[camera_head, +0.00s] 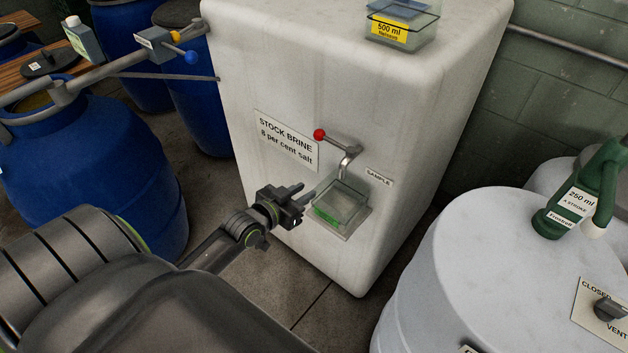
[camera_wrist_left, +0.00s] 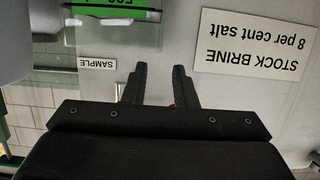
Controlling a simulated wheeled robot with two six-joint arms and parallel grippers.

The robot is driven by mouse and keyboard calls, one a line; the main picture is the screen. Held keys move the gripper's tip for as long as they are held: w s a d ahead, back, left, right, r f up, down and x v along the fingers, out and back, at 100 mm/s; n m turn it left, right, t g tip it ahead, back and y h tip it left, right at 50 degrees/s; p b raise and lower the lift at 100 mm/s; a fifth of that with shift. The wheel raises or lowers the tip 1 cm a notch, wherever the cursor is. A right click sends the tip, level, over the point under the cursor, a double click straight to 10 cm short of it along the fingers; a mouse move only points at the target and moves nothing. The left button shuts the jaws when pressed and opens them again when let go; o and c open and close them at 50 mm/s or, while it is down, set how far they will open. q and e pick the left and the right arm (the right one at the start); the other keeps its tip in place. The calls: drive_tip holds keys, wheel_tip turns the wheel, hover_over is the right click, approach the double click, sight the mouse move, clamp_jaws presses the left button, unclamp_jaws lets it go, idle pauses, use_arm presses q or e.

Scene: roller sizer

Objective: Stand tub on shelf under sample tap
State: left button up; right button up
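A clear tub with a green label (camera_head: 340,203) stands on the small shelf (camera_head: 350,233) on the front of the white brine tank. The sample tap (camera_head: 348,162), with its red-knobbed lever (camera_head: 319,134), is just above the tub. My left gripper (camera_head: 304,193) is open and empty, left of the tub and apart from it. In the left wrist view the two fingertips (camera_wrist_left: 161,68) are spread, with the tank face beyond. The tub's green label shows upside down at the top of that view (camera_wrist_left: 120,12). My right gripper is not in view.
The tank (camera_head: 240,70) carries another tub with a yellow 500 ml label (camera_head: 390,30) on top. Blue drums (camera_head: 105,150) stand at the left. Bare floor shows below the gripper.

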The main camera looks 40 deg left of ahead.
use_arm(q)
drive_tip(key=shift+v, duration=2.25)
drive_tip(key=s+a+f+n+g+y, duration=0.1)
drive_tip(key=s+a+f+g, duration=0.3)
drive_tip(key=f, duration=0.9)
drive_tip(key=s+f+n+g+y, duration=0.15)
drive_tip(key=s+f, duration=0.45)
drive_tip(key=f, duration=0.7)
drive_tip(key=s+d+f+g, duration=0.4)
drive_tip(key=s+f, duration=0.4)
drive_tip(key=s, duration=0.4)
drive_tip(key=s+d+f+m+g, duration=0.1)
drive_tip(key=s+d+f+g, duration=0.3)
drive_tip(key=s+f, duration=0.5)
drive_tip(key=s, duration=0.4)
drive_tip(key=shift+s+f, duration=0.3)
drive_tip(key=shift+f, duration=0.05)
drive_tip(key=shift+d, duration=0.15)
